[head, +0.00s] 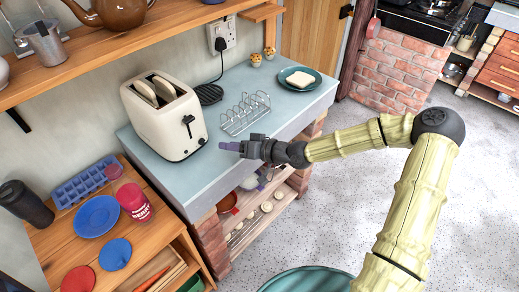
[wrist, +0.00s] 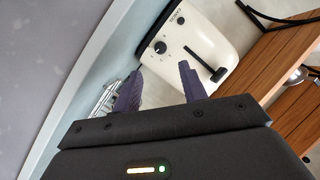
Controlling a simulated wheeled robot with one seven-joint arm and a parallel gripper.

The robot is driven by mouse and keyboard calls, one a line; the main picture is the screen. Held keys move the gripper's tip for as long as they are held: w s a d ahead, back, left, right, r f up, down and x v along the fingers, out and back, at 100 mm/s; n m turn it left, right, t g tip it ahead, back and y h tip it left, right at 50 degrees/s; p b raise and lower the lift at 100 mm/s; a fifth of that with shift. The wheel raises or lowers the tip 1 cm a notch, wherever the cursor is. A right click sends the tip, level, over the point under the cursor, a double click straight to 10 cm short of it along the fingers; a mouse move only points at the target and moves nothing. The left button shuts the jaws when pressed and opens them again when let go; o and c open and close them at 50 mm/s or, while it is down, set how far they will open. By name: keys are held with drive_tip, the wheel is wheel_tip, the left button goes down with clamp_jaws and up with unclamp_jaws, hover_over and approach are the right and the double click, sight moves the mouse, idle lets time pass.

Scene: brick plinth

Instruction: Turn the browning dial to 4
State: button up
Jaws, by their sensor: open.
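A cream toaster (head: 152,122) stands on the blue-grey worktop with bread in its slots. In the wrist view the toaster (wrist: 195,20) shows its end face, with a round black browning dial (wrist: 160,47) and a black lever (wrist: 217,74) in a slot. The dial's numbers and setting are too small to read. My gripper (head: 224,146) is just right of the toaster's end face, apart from it. In the wrist view my gripper (wrist: 161,67) is open and empty, its two purple fingers pointing towards the dial, one either side of it.
A wire toast rack (head: 246,113) stands close behind my gripper. A plate with bread (head: 299,79) is farther right. A socket with a plugged-in cord (head: 221,37) is on the wall. A wooden shelf (head: 110,45) hangs above the toaster. The worktop's front edge lies below my gripper.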

drive_tip(key=v, duration=0.9)
drive_tip(key=shift+f, duration=0.1)
drive_tip(key=s+d+f+g+h, duration=0.4)
drive_tip(key=s+d+f+h, duration=0.35)
drive_tip(key=f+h, duration=0.3)
drive_tip(key=s+d+r+m+h, duration=0.2)
drive_tip(key=s+d+r, duration=0.1)
drive_tip(key=r, duration=0.3)
drive_tip(key=s+d+r+m+t+h, duration=0.1)
drive_tip(key=s+d+r+m, duration=0.2)
drive_tip(key=d+r, duration=0.3)
drive_tip(key=shift+s+d+m+h, duration=0.3)
drive_tip(key=shift+s+h, duration=0.05)
drive_tip(key=shift+s, duration=0.45)
